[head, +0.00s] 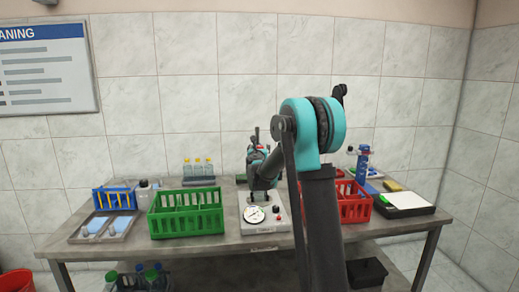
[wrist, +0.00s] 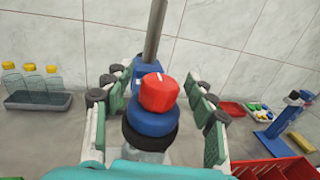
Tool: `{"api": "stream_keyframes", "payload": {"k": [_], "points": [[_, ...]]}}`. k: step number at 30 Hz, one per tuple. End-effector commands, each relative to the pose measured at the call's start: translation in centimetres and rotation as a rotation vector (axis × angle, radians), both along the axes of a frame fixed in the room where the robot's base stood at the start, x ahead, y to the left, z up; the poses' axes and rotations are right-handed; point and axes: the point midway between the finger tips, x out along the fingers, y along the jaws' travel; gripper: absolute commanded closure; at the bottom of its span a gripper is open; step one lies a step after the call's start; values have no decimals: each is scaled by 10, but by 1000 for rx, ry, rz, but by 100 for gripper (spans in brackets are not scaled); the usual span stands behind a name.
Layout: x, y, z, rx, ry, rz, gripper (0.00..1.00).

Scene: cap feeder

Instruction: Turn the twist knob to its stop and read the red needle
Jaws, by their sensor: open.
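A red knob (wrist: 159,92) with a small white mark sits on a blue round collar (wrist: 151,121) in the wrist view, with a black ring and something clear below. It appears to be the twist knob. My gripper (wrist: 156,88) is open, with one finger on each side of the knob and gaps visible. In the head view my gripper (head: 257,158) is above a pale instrument box (head: 279,222) on the table. A round white dial (head: 255,214) is on its front; its needle is too small to read.
A green crate (head: 186,226) stands left of the box. A red crate (head: 355,211) stands to its right, partly behind my arm. Several yellow-capped bottles (head: 198,168) stand at the back. A grey post (wrist: 154,30) rises behind the knob. A black-edged board (head: 405,203) lies at right.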

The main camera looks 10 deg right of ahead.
Motion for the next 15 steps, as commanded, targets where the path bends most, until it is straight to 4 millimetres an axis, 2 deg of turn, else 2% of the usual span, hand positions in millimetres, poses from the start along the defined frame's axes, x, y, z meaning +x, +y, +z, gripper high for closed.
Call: {"api": "stream_keyframes", "payload": {"k": [3,15], "points": [[0,0,0,0,0,0,44],[0,0,0,0,0,0,93]]}}
